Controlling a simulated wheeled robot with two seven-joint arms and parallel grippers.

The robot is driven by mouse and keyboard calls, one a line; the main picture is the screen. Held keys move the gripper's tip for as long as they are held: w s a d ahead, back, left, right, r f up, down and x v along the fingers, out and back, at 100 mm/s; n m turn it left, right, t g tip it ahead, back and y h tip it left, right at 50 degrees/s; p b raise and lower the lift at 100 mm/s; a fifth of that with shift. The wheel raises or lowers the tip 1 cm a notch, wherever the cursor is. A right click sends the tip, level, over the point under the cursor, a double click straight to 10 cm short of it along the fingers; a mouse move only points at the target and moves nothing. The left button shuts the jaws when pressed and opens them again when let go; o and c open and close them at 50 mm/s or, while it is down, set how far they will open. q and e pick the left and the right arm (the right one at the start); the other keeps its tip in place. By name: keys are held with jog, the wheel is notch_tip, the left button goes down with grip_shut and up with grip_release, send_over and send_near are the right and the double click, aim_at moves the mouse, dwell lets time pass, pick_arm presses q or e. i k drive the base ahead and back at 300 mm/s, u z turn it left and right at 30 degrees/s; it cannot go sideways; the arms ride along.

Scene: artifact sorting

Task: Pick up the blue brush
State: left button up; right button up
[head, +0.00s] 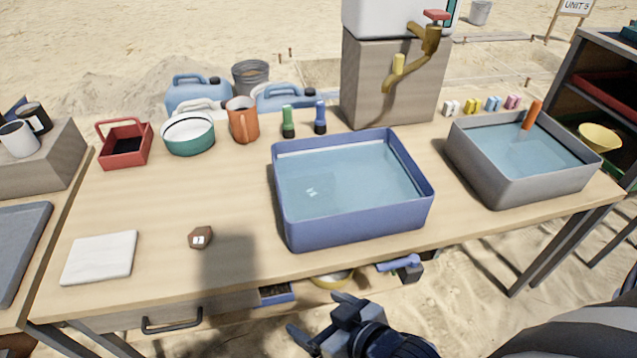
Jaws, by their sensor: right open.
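A blue brush (320,117), its handle pointing up, stands upright at the back of the wooden table, just behind the blue basin of water (355,232). A similar green brush (288,121) stands close on its left. My right gripper (320,316) is low in the picture, in front of the table's front edge, open and empty with its two fingers spread. It is far from the blue brush, with the basin between them. My left gripper is not in view.
A grey basin (500,192) stands at the right. An orange mug (243,121), a green bowl (189,135) and a red basket (124,146) stand at the back left. A white cloth (100,258) and a brown shard (201,237) lie front left, with bare tabletop between.

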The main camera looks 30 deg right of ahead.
aim_at(320, 129)
jog(key=u, duration=0.1)
jog(key=k, duration=0.45)
jog(key=z, duration=1.4)
jog(key=i, duration=0.75)
jog(key=u, duration=0.65)
